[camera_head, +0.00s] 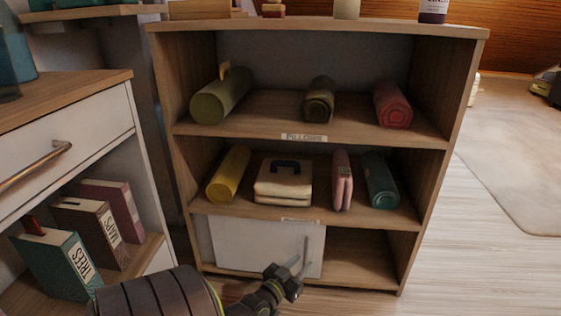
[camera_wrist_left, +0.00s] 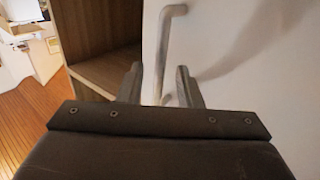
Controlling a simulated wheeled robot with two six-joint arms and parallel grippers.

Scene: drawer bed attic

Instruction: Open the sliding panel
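The white sliding panel (camera_head: 255,243) covers the left and middle part of the shelf unit's bottom compartment. The compartment's right part is uncovered. A thin upright metal handle (camera_head: 306,250) stands near the panel's right edge. My left gripper (camera_head: 295,265) is at this handle, low in front of the panel. In the left wrist view, the panel (camera_wrist_left: 240,50) fills the right side. The handle (camera_wrist_left: 165,45) runs down between the two spread fingers of my left gripper (camera_wrist_left: 160,88), with gaps visible beside it. My right gripper is not in view.
Rolled items and a beige case (camera_head: 284,181) fill the upper shelves of the wooden unit (camera_head: 318,28). A white drawer cabinet (camera_head: 65,152) with books below stands close on the left. The floor (camera_head: 480,265) at right is clear.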

